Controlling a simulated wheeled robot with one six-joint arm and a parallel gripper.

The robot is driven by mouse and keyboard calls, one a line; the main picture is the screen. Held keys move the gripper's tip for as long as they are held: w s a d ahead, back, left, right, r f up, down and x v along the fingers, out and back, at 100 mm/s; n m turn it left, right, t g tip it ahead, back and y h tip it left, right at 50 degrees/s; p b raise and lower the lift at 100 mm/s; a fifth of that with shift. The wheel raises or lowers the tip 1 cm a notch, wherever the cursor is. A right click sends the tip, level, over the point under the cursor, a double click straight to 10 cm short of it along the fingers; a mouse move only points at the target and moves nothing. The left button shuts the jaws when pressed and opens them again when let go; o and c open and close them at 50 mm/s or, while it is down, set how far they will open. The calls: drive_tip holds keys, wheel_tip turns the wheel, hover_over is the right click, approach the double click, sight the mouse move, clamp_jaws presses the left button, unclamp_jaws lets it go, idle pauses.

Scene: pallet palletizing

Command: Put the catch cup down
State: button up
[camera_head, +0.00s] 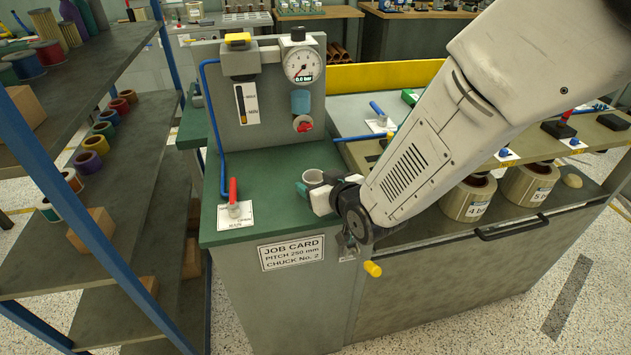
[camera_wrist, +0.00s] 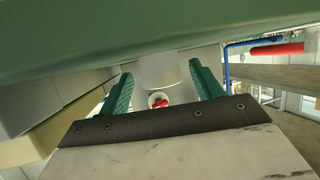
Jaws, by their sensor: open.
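The catch cup (camera_head: 313,176) is a small pale grey, open-topped cup. It stands upright on the green bench top (camera_head: 265,195), below the gauge panel. My gripper (camera_head: 322,188) is low over the bench at the cup, and its near parts hide the cup's lower side in the head view. In the wrist view, which looks upside down, the pale cup (camera_wrist: 166,68) is between the two green fingers of my gripper (camera_wrist: 162,85). The fingers are open, with gaps showing on both sides of the cup.
A panel (camera_head: 262,95) with a gauge (camera_head: 304,65) and a red-handled valve (camera_head: 302,123) rises behind the cup. A red lever (camera_head: 233,196) stands on the bench to the left. Shelves with spools (camera_head: 88,163) are farther left.

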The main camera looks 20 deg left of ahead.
drive_tip(key=v, duration=1)
drive_tip(key=w+d+r+m+g+h, duration=0.1)
drive_tip(key=d+r+m+h, duration=0.15)
drive_tip(key=d, duration=0.75)
drive_tip(key=w+d+r+m+g+h, duration=0.15)
drive_tip(key=d+r+h, duration=0.25)
drive_tip(key=d, duration=0.6)
drive_tip(key=s+d+r+m+g+h, duration=0.1)
drive_tip(key=s+d+r+m+g, duration=0.1)
drive_tip(key=s+d, duration=0.6)
drive_tip(key=s+d+r+m+g+h, duration=0.2)
drive_tip(key=s+d+r+m+g, duration=0.1)
drive_tip(key=s+d, duration=0.6)
drive_tip(key=s+r, duration=0.1)
drive_tip(key=s, duration=0.3)
drive_tip(key=shift+r+g, duration=0.2)
drive_tip(key=shift+g, duration=0.15)
drive_tip(key=shift+s, duration=0.1)
